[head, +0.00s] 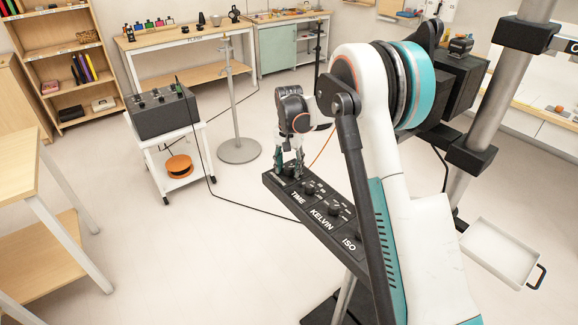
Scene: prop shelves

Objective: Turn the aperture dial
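A long black control panel (334,230) stands in the middle of the head view, with a row of dials and the white labels TIME, KELVIN and ISO. The dial at its far left end (289,170) is partly covered by my gripper, and its label cannot be read. My gripper (289,168) points down over this end dial, with one finger on each side of it. I cannot tell whether the fingers touch the dial. The TIME dial (309,188) and KELVIN dial (334,209) are clear of the gripper. My arm hides part of the panel's right end.
A white cart (182,150) with a dark box (161,111) stands to the left. A metal stand (239,151) is behind the panel. A wooden table (18,165) is at the left edge and a white tray (500,252) at the right. The floor left of the panel is largely clear.

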